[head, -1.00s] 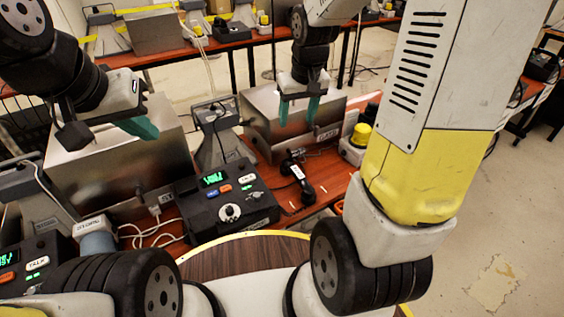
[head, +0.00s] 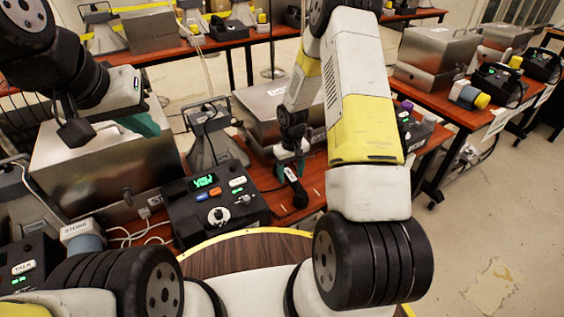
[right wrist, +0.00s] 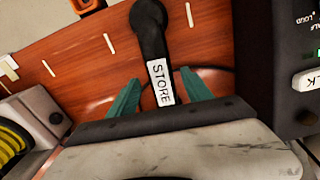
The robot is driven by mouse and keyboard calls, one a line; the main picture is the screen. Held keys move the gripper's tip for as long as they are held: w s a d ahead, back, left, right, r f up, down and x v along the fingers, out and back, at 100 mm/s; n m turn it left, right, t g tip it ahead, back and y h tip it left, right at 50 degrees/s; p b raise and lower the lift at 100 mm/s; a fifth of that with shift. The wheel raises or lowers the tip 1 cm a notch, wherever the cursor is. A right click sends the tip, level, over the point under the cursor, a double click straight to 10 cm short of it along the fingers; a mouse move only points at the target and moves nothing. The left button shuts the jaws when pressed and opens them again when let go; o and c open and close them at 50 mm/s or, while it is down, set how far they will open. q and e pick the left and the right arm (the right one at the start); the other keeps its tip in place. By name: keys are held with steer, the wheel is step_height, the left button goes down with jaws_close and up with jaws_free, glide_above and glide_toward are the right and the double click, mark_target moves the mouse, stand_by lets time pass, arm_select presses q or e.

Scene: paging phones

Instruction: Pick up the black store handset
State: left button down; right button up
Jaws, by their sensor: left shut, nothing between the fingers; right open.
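The black store handset (head: 299,193) lies on the red-brown table in the head view, to the right of a black desk unit. In the right wrist view the handset (right wrist: 150,32) carries a white STORE label. My right gripper (head: 290,168) is down over the handset. Its green fingers are open, one on each side of the labelled handle (right wrist: 161,82), with a gap visible on both sides. My left gripper (head: 140,124) is shut and empty, above and in front of a metal box at the left, far from the handset.
The black desk unit (head: 190,208) with a lit green display and dial stands left of the handset. A metal box (head: 262,105) stands behind it. A grey horn speaker (head: 212,150) is behind the unit. A yellow-ended cylinder (right wrist: 12,140) is near my right gripper.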

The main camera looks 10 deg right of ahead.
steer(key=shift+a+f, duration=0.15)
steer(key=shift+f, duration=1.8)
jaws_close()
